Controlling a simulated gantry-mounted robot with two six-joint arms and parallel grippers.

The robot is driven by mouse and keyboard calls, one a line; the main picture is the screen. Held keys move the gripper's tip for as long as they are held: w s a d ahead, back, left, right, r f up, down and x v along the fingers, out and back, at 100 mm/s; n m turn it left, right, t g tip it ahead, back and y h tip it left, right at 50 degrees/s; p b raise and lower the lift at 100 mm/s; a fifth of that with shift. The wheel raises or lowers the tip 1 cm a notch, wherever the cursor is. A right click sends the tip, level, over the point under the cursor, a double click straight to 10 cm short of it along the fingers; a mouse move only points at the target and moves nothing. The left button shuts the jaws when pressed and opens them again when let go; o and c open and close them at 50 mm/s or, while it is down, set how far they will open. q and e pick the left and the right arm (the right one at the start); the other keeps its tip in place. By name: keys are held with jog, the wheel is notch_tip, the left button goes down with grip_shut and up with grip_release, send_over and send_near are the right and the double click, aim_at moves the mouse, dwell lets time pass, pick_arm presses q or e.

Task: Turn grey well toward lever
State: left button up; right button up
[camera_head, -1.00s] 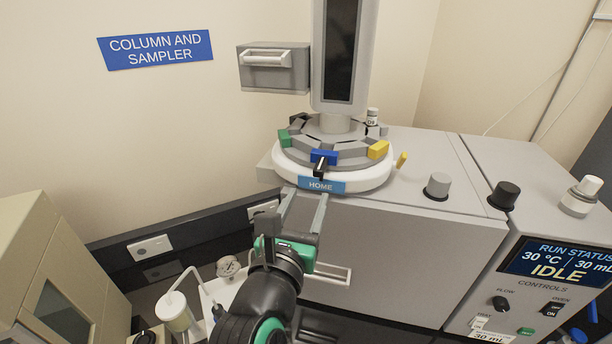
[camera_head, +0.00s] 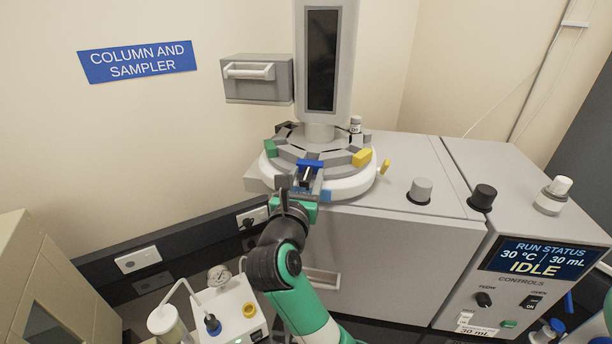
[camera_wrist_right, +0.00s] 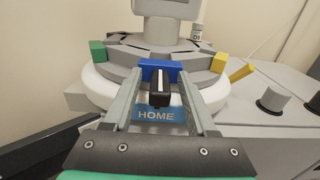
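The round grey carousel (camera_head: 318,155) stands on a white base at the front of the instrument. Its rim carries a green block (camera_head: 270,148), a blue block (camera_head: 310,164), a yellow block (camera_head: 362,157) and, at the back right, what looks like a grey one (camera_head: 367,137). A separate small yellow lever (camera_head: 385,167) sticks up at the right. My right gripper (camera_wrist_right: 160,95) is open, its fingers on either side of a black peg (camera_wrist_right: 159,88) in front of the blue block. I cannot tell whether they touch it. My left gripper is not in view.
A tall column with a dark panel (camera_head: 322,60) rises behind the carousel. A labelled vial (camera_head: 355,124) stands at the back right. A pump unit (camera_head: 235,310) sits lower left.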

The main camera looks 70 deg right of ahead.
grip_shut()
dwell(1.3)
